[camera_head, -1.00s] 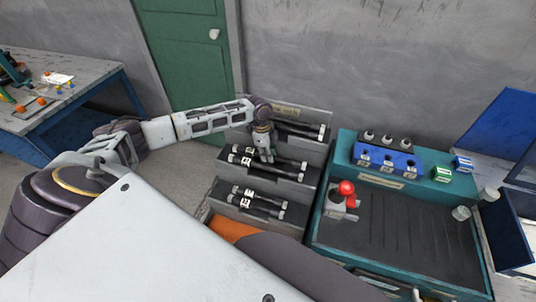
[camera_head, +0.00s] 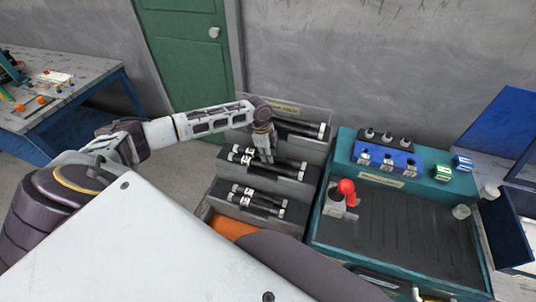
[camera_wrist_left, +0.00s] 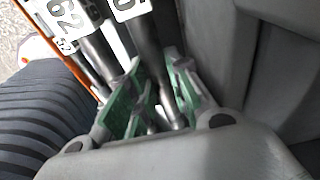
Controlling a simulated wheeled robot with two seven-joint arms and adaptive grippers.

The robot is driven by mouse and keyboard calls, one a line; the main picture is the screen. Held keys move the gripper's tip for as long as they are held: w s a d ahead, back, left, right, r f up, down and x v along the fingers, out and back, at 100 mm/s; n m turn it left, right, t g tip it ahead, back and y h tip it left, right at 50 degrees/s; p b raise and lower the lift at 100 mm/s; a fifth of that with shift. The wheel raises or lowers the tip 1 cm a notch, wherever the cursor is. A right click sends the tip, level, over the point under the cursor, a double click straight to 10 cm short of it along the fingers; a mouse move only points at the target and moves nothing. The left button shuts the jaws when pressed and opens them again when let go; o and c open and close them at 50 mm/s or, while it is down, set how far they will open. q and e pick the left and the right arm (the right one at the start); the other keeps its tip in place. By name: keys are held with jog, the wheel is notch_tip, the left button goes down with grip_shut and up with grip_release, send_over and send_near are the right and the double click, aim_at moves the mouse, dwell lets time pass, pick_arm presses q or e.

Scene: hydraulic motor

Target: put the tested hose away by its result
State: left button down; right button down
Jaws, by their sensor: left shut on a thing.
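My left gripper (camera_head: 265,154) reaches down into the middle tier of the grey stepped hose rack (camera_head: 308,190). In the left wrist view its green-padded fingers (camera_wrist_left: 160,95) are shut on a dark hose (camera_wrist_left: 143,42) with a white number label and a metal end. Other labelled hoses (camera_wrist_left: 92,50) lie close beside it, left of the fingers. Several dark hoses with white labels lie on the lower tier (camera_head: 262,203) and the top tier (camera_head: 298,129). The gripper partly hides the middle tier's hoses. My right gripper is not in view.
Right of the rack stands a teal test bench (camera_head: 325,215) with a dark grooved top, a red-knobbed lever (camera_head: 346,187) and a blue socket block (camera_head: 388,160). A blue bin (camera_head: 508,225) is at far right. A workbench (camera_head: 90,72) stands at far left.

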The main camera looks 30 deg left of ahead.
pick_arm(q)
jog(key=c, duration=1.5)
grip_release()
jog(key=shift+o, duration=1.3)
jog(key=shift+w+a+r, duration=0.1)
jog(key=shift+a+r, duration=0.1)
jog(key=shift+r, duration=0.65)
notch_tip(320, 180, up, 10)
jog(key=a, duration=0.1)
jog(key=shift+s+a, duration=0.15)
jog(key=shift+s, duration=0.25)
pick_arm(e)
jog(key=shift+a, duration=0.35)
pick_arm(q)
jog(key=shift+s, duration=0.1)
